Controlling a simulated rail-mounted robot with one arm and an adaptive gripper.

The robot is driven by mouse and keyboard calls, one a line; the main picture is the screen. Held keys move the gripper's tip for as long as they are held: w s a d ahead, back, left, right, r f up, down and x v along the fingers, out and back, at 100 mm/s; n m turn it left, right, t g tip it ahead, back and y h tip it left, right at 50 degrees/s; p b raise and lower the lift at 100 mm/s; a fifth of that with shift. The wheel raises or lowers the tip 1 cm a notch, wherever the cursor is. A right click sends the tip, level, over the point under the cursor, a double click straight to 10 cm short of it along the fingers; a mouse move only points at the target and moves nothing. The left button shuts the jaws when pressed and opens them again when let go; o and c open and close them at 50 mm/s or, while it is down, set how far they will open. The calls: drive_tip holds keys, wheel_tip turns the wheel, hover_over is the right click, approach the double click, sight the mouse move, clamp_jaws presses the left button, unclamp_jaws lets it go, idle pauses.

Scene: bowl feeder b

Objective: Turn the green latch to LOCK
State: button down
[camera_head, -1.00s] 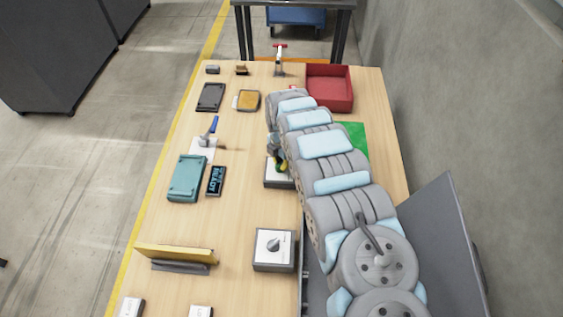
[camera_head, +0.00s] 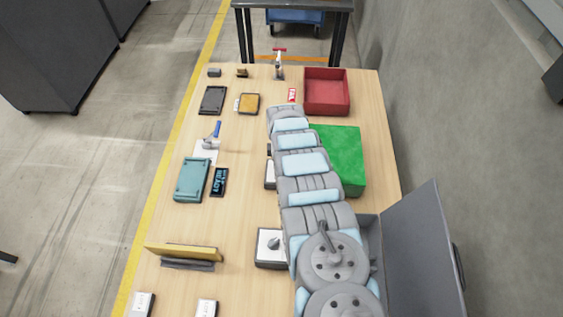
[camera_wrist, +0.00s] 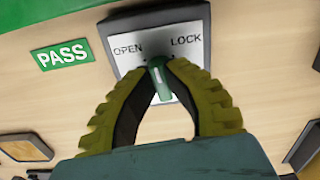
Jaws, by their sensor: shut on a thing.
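In the wrist view, the green latch (camera_wrist: 160,80) stands on a dark-framed white plate (camera_wrist: 133,62) marked OPEN on the left and LOCK on the right. The latch has a pale line and lies roughly up and down in the picture, with its top between the two words. My gripper (camera_wrist: 160,65) is shut on the latch, its ribbed olive fingers closing on it from both sides. In the head view, my arm hides the gripper and latch. A pale-topped box (camera_head: 270,174) shows partly beside the arm.
A green PASS label (camera_wrist: 62,54) lies left of the plate. In the head view, a green block (camera_head: 342,158) and red bin (camera_head: 326,92) are right of the arm. A knob box (camera_head: 268,247), display (camera_head: 219,182) and teal case (camera_head: 192,180) stand around.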

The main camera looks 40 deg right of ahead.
drive_tip(key=m, duration=0.5)
drive_tip(key=shift+s+a+f+m+p, duration=0.1)
drive_tip(key=shift+a+m+p, duration=0.05)
drive_tip(key=shift+m+p, duration=0.2)
drive_tip(key=shift+a+m, duration=0.1)
drive_tip(key=shift+m, duration=2.05)
drive_tip(key=c, duration=1.1)
unclamp_jaws()
drive_tip(key=shift+r, duration=0.2)
drive_tip(key=shift+r, duration=5.9)
